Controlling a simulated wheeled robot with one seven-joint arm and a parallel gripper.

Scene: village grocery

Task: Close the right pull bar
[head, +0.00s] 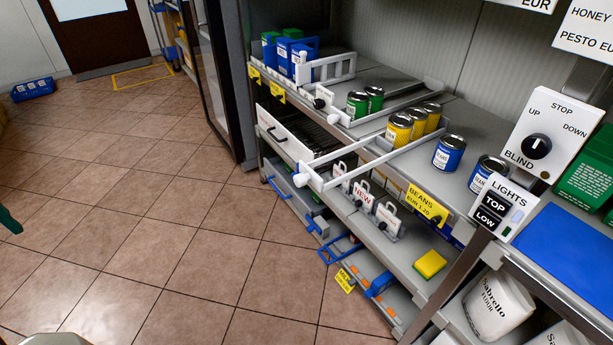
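A white pull bar (312,177) on the can shelf sticks out well past the shelf's front edge, toward the aisle. Its long side arms run back to the shelf by the yellow cans (399,129), and a rounded white knob sits at its front end. Another white pull bar (337,117) lies farther left near the green cans (358,104), close to the shelf front. A white railed frame (330,68) stands by the blue and green packs farther left. My gripper is not in view, so its state does not show.
Blue cans (448,152) and a yellow beans label (427,201) are to the right. A blind knob panel (540,146) and a lights panel (502,207) stand in front of the shelves. Lower shelves hold stands and a sponge (430,264).

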